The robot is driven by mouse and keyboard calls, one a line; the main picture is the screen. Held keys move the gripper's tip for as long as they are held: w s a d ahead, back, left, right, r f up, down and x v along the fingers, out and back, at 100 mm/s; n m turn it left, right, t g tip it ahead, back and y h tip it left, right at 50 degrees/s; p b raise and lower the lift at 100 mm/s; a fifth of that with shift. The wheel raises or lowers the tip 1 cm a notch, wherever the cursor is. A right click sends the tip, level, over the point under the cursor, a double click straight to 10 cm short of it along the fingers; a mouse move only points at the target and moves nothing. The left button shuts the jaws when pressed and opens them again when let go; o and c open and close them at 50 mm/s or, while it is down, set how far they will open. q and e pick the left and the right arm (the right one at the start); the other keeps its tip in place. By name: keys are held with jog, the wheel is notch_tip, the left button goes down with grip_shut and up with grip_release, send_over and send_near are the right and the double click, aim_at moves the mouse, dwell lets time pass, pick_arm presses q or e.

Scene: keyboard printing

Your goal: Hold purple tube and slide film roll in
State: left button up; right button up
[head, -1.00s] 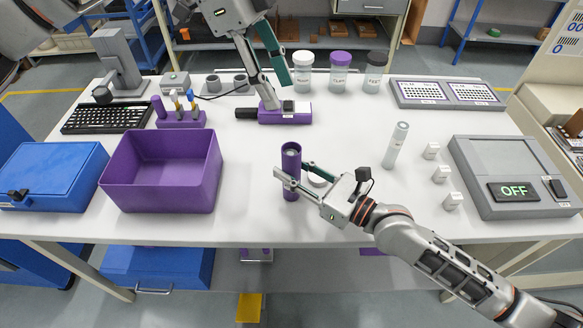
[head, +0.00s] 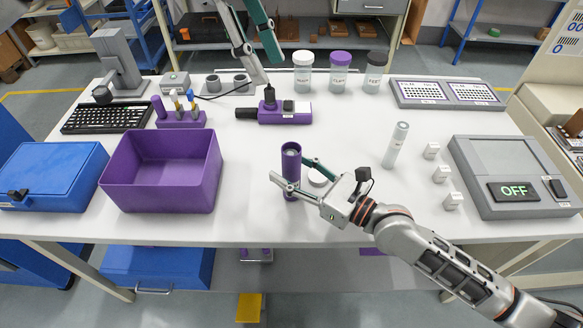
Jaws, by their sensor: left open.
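The purple tube (head: 291,160) stands upright near the front middle of the table; something grey shows in its mouth, but I cannot tell whether it is the film roll. My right gripper (head: 288,170) is around the tube, one finger crossing in front and the other behind its right side; the fingers look spread. My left gripper (head: 267,72) is open and empty, above and behind a purple device (head: 284,113). I cannot make out a separate film roll for sure. A pale upright cylinder (head: 396,145) stands right of the tube.
A white round piece (head: 318,178) lies just right of the tube. A purple bin (head: 160,190) and blue box (head: 50,175) stand left. Several small white blocks (head: 441,174) and a grey machine reading OFF (head: 490,160) are right. Capped jars (head: 340,75) stand behind.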

jog(key=v, duration=1.2)
